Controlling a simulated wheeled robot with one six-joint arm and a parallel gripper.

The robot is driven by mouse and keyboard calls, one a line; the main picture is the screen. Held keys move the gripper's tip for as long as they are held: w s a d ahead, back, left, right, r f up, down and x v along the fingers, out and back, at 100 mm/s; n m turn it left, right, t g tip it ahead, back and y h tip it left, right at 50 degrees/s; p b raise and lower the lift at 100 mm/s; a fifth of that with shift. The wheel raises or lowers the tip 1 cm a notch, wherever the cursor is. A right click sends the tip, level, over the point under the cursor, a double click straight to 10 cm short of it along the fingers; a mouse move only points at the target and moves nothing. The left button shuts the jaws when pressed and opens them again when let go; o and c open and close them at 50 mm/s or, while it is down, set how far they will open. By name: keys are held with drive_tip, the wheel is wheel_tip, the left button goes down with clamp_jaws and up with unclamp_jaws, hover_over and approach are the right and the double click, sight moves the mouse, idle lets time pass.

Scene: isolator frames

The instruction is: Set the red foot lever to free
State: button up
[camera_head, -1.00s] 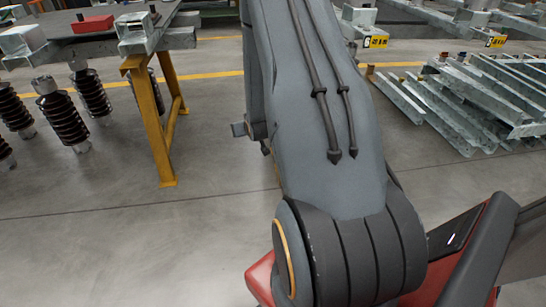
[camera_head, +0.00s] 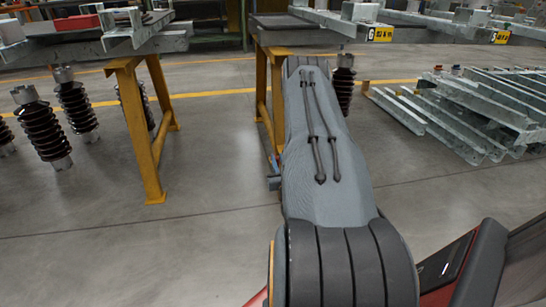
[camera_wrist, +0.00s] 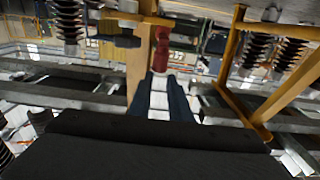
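A red part (camera_wrist: 160,48), which looks like the red foot lever, shows in the wrist view at upper centre, against a yellow-orange post. Its setting cannot be read. My gripper (camera_wrist: 160,76) points at it; its two dark fingers lie either side of a pale strip, with a gap between them. The red part appears just beyond the fingertips; I cannot tell if they touch it. In the head view my arm hides the gripper, and the lever is not clearly seen.
A yellow trestle (camera_head: 138,125) stands left of my arm, and another yellow trestle (camera_head: 262,85) stands behind it. Brown ribbed insulators (camera_head: 42,128) are at the left. Stacked steel profiles (camera_head: 460,115) lie at the right. The floor between is clear.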

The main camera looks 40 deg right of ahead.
drive_tip(key=shift+g, duration=0.4)
drive_tip(key=w+d+b, duration=0.1)
drive_tip(key=w+d+f+b, duration=0.1)
drive_tip(key=w, duration=0.1)
drive_tip(key=w+d+f+b, duration=0.1)
drive_tip(key=w, duration=0.1)
drive_tip(key=shift+w+d+f, duration=0.15)
drive_tip(key=shift+d+f, duration=0.05)
drive_tip(key=shift+d, duration=0.1)
drive_tip(key=shift+w+d+r, duration=0.1)
drive_tip(key=shift+w+d, duration=0.1)
drive_tip(key=shift+w, duration=0.1)
drive_tip(key=shift+c, duration=0.5)
clamp_jaws()
